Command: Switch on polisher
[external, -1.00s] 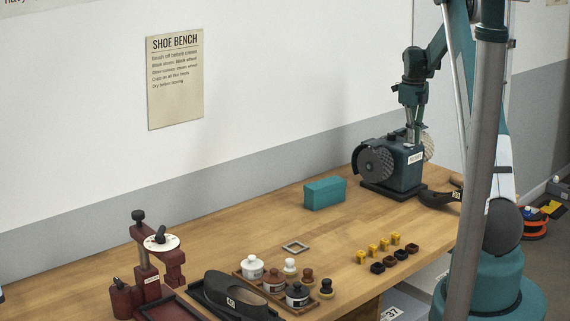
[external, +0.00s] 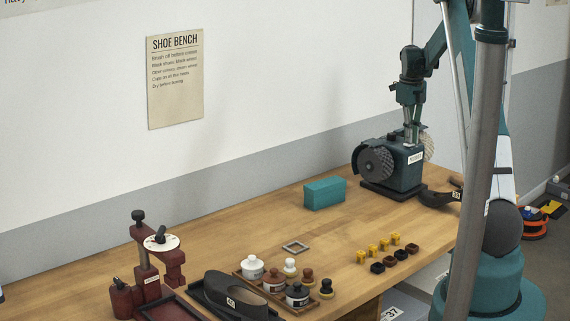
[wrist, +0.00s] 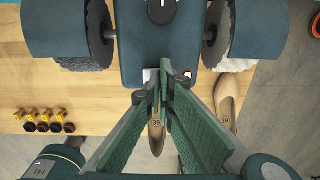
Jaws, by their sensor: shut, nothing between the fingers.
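The polisher (external: 402,168) is a dark teal machine with a wheel on each side, at the far right end of the bench. In the wrist view its body (wrist: 135,50) fills the top, with a round dark dial (wrist: 161,9) at the upper edge and a small white patch near the fingertips. My gripper (external: 411,138) points down over the polisher's top. In the wrist view the gripper (wrist: 164,75) is shut and empty, its tips by the machine's near edge. I cannot tell whether they touch it, and they hide part of that edge.
A teal block (external: 325,193) lies left of the polisher. Yellow and dark small pieces (external: 378,248) sit in front. Tan shoes (wrist: 228,92) lie beside the polisher.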

